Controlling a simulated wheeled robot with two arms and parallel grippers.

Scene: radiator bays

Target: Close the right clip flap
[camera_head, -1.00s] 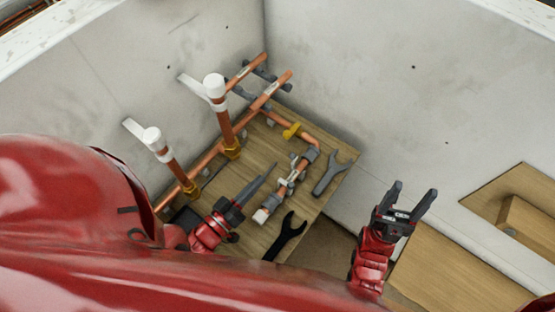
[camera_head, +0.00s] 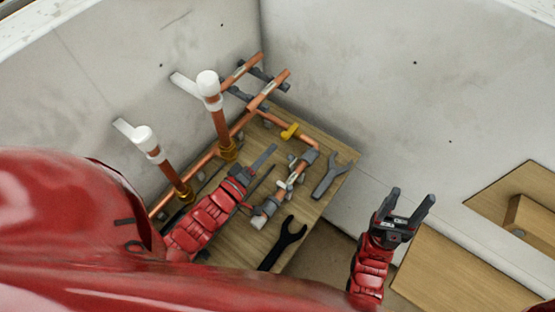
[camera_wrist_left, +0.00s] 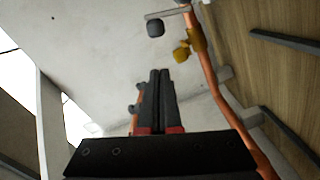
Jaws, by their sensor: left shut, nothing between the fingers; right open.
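Dark clip parts (camera_head: 265,73) sit around the two short copper pipe ends (camera_head: 269,90) at the back corner of the board. They are small, and I cannot tell which piece is the right clip flap or how far it stands open. My left gripper (camera_head: 271,148) is shut and empty, its fingers pointing toward the back of the board, short of those clips. In the left wrist view its fingers (camera_wrist_left: 155,85) lie together, with a dark block (camera_wrist_left: 155,27) and a thin grey bar beyond them. My right gripper (camera_head: 413,195) is open and empty, off to the right, away from the clips.
Two upright copper pipes with white valve heads (camera_head: 208,85) (camera_head: 144,138) stand left of my left gripper. Walls close the corner behind.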

